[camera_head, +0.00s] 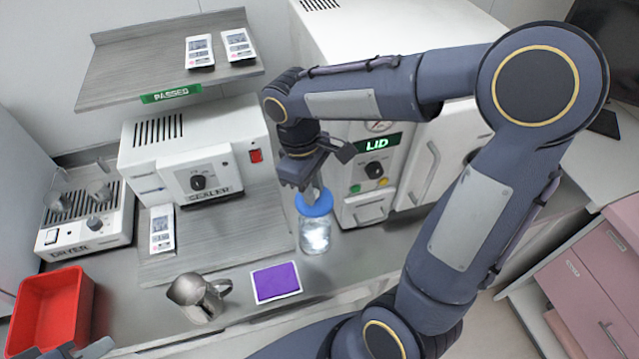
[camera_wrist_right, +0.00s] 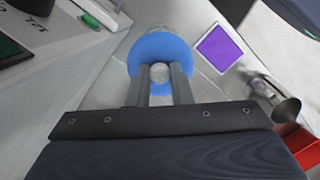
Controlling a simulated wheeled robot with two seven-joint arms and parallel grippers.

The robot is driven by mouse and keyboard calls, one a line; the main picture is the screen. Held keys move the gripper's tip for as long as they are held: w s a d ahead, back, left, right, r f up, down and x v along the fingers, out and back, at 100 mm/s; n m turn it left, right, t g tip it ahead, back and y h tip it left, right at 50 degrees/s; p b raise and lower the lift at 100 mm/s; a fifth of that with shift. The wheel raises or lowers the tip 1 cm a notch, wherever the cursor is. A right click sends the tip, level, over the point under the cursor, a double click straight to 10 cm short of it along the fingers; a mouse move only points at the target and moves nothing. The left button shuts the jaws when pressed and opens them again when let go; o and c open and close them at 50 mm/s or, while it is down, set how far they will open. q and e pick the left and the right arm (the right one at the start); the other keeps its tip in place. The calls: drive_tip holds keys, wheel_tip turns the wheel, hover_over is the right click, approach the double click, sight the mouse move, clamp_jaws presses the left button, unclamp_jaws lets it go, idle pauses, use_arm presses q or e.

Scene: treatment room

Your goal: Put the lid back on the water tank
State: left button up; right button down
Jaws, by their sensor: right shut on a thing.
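A clear water tank (camera_head: 315,235), shaped like a jar, stands upright on the counter in front of the white machine. A round blue lid (camera_head: 314,204) is at its top, over the mouth; I cannot tell whether it is fully seated. My right gripper (camera_head: 312,190) is above the tank, shut on the lid's knob. In the right wrist view the blue lid (camera_wrist_right: 160,52) shows with its grey knob (camera_wrist_right: 159,73) between the two fingers (camera_wrist_right: 160,85). The lid hides most of the tank there. Dark parts, likely my left gripper (camera_head: 62,352), are cut off at the bottom left edge.
A red bin (camera_head: 52,310), a dryer (camera_head: 85,222) and a sealer (camera_head: 190,160) are to the left. The white LID machine (camera_head: 365,185) is close right of the tank.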

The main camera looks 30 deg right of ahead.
drive_tip(key=shift+a+f, duration=0.1)
drive_tip(key=shift+f, duration=0.3)
wheel_tip(320, 180, down, 5)
drive_tip(key=b, duration=0.4)
drive_tip(key=shift+f+b, duration=0.15)
drive_tip(key=shift+b, duration=0.2)
idle(0.6)
drive_tip(key=shift+f, duration=0.15)
idle(1.2)
drive_tip(key=c, duration=0.7)
unclamp_jaws()
drive_tip(key=shift+c, duration=0.2)
